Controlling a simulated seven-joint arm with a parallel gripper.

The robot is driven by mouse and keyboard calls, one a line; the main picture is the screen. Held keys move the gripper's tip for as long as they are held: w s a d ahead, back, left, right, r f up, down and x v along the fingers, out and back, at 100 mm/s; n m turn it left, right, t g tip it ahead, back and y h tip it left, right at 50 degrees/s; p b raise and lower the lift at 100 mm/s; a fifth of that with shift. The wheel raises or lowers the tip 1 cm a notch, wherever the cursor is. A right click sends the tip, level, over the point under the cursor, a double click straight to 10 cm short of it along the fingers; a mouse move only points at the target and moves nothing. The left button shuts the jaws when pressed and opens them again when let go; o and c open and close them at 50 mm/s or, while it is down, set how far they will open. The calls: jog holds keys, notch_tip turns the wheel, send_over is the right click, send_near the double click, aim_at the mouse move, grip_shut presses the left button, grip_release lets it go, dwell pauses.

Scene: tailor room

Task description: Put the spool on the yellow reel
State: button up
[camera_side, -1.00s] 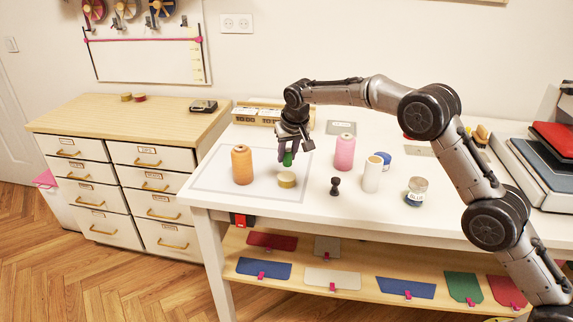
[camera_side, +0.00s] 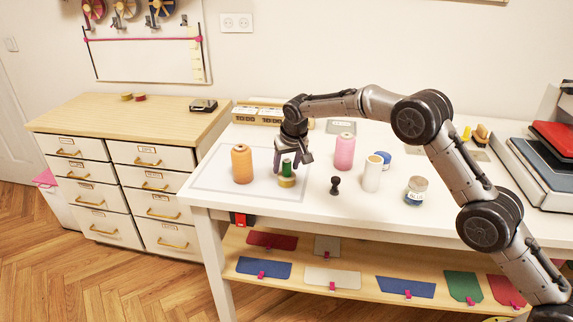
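The green spool (camera_side: 287,169) stands upright on top of the yellow reel (camera_side: 286,182), which lies flat on the white table mat. My gripper (camera_side: 291,160) points down around the spool's upper part. Its fingers look spread, one on each side of the spool, with a gap visible on the right. Part of the spool's top is close to the fingers and partly hidden by them.
An orange thread cone (camera_side: 242,164) stands left of the reel. A pink cone (camera_side: 344,152), a white cone (camera_side: 372,173), a small black piece (camera_side: 335,186) and a glass jar (camera_side: 416,191) stand to the right. The mat's front left is clear.

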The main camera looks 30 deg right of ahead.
jog(key=shift+r, duration=0.4)
jog(key=s+d+r, duration=0.1)
jog(key=s+r, duration=1.2)
jog(key=r, duration=0.5)
jog(key=s+d+r+n, duration=0.2)
jog(key=s+r, duration=0.1)
jog(key=s, duration=1.2)
jog(key=s+f, duration=0.3)
jog(key=s, duration=0.8)
jog(key=s+d+f+n+t+y, duration=0.1)
jog(key=s+f, duration=0.3)
jog(key=s, duration=0.7)
jog(key=shift+d, duration=0.25)
